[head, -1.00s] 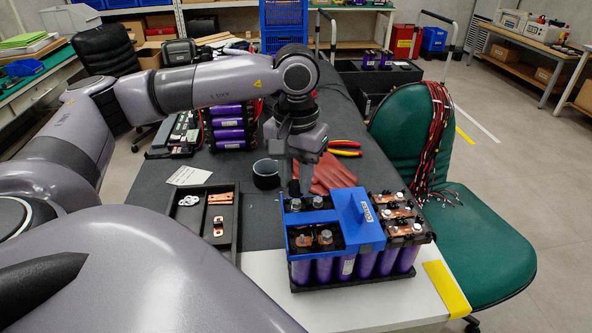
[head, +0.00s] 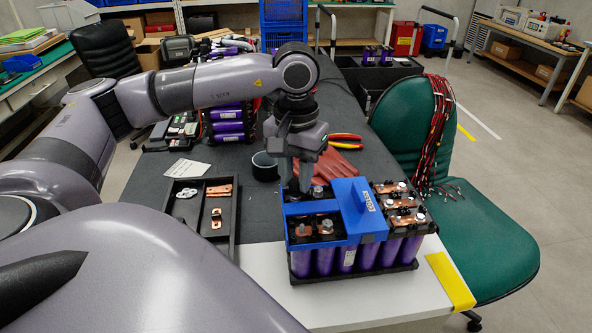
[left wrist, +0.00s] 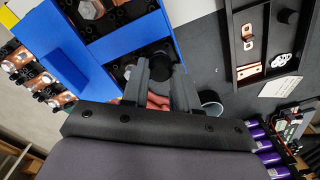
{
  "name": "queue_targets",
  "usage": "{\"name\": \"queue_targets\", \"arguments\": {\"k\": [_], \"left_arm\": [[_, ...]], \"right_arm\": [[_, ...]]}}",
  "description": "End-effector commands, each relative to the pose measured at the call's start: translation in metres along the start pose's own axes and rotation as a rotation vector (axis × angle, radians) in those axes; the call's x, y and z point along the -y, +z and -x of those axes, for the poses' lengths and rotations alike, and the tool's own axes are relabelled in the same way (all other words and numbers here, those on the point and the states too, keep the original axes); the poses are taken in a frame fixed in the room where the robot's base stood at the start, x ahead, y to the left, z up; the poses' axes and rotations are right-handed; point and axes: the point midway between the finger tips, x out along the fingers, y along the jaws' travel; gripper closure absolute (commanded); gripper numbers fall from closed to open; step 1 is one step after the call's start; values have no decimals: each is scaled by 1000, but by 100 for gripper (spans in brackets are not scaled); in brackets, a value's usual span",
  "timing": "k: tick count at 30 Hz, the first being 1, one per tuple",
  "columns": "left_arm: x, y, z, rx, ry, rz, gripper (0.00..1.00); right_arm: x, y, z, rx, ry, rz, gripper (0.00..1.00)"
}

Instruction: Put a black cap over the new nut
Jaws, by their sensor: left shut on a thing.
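The battery pack (head: 325,262) has purple cells and a blue cover (head: 352,208) over its left and middle part. Bolts and nuts on copper pieces show in the cover's front opening (head: 324,228). My left gripper (head: 296,187) points down over the cover's rear left opening. In the left wrist view, the left gripper (left wrist: 157,72) is shut on a black cap (left wrist: 160,57) between its fingertips. The cap is at the opening's edge; the fingers hide what lies directly beneath, and I cannot tell whether it touches a nut. My right gripper is out of view.
A black tray (head: 238,212) with copper busbars and white parts lies left of the pack. A dark round cup (head: 265,166), red gloves (head: 335,172) and red-yellow pliers (head: 345,137) lie behind. A green chair (head: 470,235) stands at the right.

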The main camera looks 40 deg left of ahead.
Motion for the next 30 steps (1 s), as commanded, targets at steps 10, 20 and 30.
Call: {"name": "queue_targets", "arguments": {"k": [10,20,30], "left_arm": [[0,0,-8,-1,0,0,91],[0,0,-13,0,0,0,91],[0,0,-12,1,0,-1,42]], "right_arm": [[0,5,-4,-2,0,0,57],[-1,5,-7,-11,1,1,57],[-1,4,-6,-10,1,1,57]]}}
